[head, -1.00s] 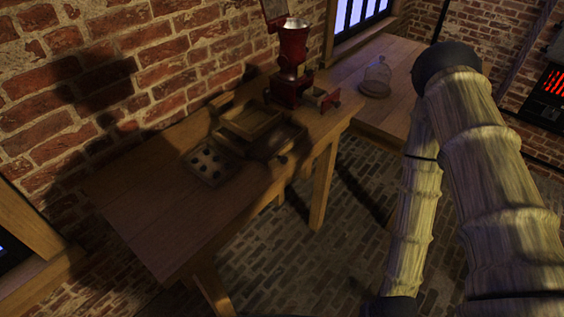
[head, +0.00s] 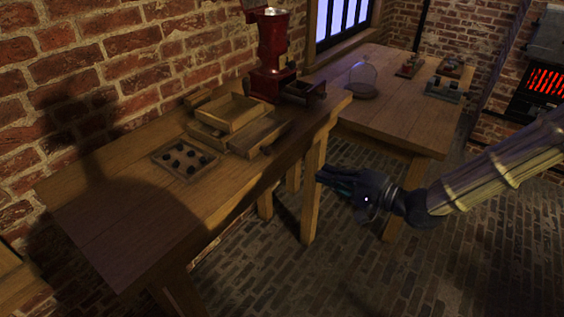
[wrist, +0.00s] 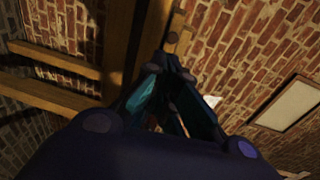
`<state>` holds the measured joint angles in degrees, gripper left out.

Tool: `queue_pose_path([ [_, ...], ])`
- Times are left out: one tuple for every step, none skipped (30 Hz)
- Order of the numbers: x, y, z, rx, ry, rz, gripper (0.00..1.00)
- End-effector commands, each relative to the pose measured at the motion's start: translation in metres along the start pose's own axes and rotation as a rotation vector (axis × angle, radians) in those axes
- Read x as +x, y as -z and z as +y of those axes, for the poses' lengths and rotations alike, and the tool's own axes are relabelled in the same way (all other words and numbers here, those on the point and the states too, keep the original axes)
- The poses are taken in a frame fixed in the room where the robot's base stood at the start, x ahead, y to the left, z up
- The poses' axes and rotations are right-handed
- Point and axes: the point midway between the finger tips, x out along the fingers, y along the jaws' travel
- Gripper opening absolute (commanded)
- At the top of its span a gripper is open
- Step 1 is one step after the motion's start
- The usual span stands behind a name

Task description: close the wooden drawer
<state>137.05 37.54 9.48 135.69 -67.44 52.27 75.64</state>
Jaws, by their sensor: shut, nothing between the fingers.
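The wooden drawer (head: 262,137) belongs to a small wooden box (head: 228,112) on the near table. In the head view it sticks out from the box's front, so it looks open. My gripper (head: 322,177) is shut and empty. It is in front of the table's right end, lower than the tabletop and well apart from the drawer. In the wrist view the shut fingers (wrist: 172,65) point towards wooden beams and brick, and the drawer cannot be made out there.
A board with several dark round pieces (head: 183,158) lies left of the box. A red grinder (head: 272,58) with a small drawer of its own (head: 303,89) stands right of it. A second table (head: 405,105) holds a glass dome (head: 362,80). The brick floor before the table is clear.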

Motion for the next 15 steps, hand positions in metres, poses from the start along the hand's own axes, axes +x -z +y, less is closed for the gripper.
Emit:
queue_pose_path([
  [0.000,0.001,-0.005,0.003,0.024,-0.005,0.00],
  [-0.001,0.001,-0.009,0.006,0.033,-0.010,0.00],
  [0.000,0.001,-0.012,0.010,0.042,-0.013,0.00],
  [0.000,0.001,-0.014,0.010,0.046,-0.016,0.00],
  [0.001,0.001,-0.015,0.011,0.049,-0.018,0.00],
  [0.003,0.001,-0.017,0.011,0.051,-0.019,0.00],
  [0.005,0.001,-0.017,0.012,0.051,-0.020,0.00],
  [0.007,0.001,-0.017,0.012,0.050,-0.020,0.00],
  [0.011,0.001,-0.017,0.012,0.049,-0.020,0.00],
  [0.014,0.001,-0.017,0.012,0.049,-0.020,0.00],
  [0.017,0.000,-0.017,0.011,0.048,-0.021,0.00],
  [0.023,0.000,-0.017,0.012,0.048,-0.021,0.00],
  [0.027,0.000,-0.017,0.013,0.048,-0.021,0.00],
  [0.031,0.000,-0.017,0.012,0.047,-0.021,0.00],
  [0.036,0.000,-0.018,0.011,0.047,-0.020,0.00],
])
